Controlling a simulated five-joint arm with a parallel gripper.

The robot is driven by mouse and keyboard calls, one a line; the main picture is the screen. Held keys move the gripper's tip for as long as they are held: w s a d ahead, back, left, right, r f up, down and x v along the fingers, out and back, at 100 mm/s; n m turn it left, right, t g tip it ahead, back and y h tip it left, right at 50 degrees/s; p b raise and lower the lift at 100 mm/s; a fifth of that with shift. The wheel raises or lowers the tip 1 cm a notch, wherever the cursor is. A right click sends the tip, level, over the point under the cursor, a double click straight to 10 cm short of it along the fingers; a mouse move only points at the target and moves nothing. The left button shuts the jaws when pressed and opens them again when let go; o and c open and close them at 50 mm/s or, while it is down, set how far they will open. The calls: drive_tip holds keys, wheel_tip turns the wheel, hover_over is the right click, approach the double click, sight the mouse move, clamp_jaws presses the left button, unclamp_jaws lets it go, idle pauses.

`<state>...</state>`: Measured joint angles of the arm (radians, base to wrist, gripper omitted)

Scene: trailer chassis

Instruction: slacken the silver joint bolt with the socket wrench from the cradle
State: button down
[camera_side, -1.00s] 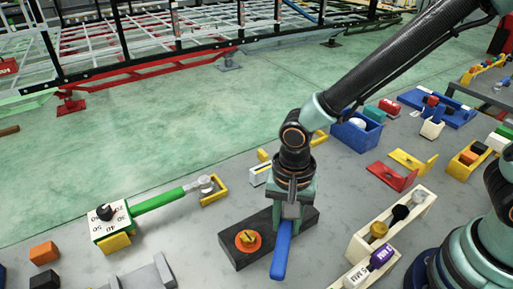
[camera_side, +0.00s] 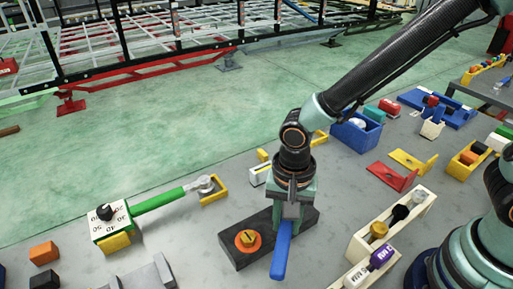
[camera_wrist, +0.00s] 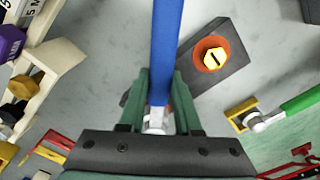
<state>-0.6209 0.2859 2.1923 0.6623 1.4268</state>
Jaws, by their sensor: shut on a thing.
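My gripper (camera_side: 290,212) is shut on a blue-handled wrench (camera_side: 282,252). The wrench also shows in the wrist view (camera_wrist: 166,45), with its silver head between the green fingers. My gripper is over the right part of a dark block (camera_side: 232,252). An orange disc with a yellow slotted bolt (camera_side: 248,239) sits on the block's left part, beside the wrench and uncovered; it also shows in the wrist view (camera_wrist: 212,57). A bit of orange shows beside the wrench's head in the wrist view. No silver bolt can be made out; my gripper and the wrench hide that spot.
A green-handled tool with a dial box (camera_side: 112,222) rests with its silver head by a yellow bracket (camera_side: 214,192) at left. A cream rack (camera_side: 365,243) with several coloured-handled tools stands at right. Orange and black cubes lie at lower left.

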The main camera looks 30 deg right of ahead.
idle(0.5)
drive_tip(key=shift+s+d+n, duration=0.45)
drive_tip(key=shift+d+n, duration=0.05)
drive_tip(key=shift+n, duration=0.4)
drive_tip(key=shift+d, duration=0.1)
drive_tip(key=shift+s+d+n, duration=0.35)
drive_tip(key=shift+d+n, duration=0.15)
drive_tip(key=shift+n, duration=0.4)
drive_tip(key=shift+s+d+n, duration=0.25)
drive_tip(key=shift+d+n, duration=0.25)
drive_tip(key=shift+n, duration=0.2)
drive_tip(key=shift+d, duration=0.15)
drive_tip(key=shift+d+n, duration=0.1)
drive_tip(key=shift+n, duration=0.2)
drive_tip(key=shift+s+d+n, duration=0.2)
drive_tip(key=shift+d+n, duration=0.35)
drive_tip(key=shift+n, duration=0.35)
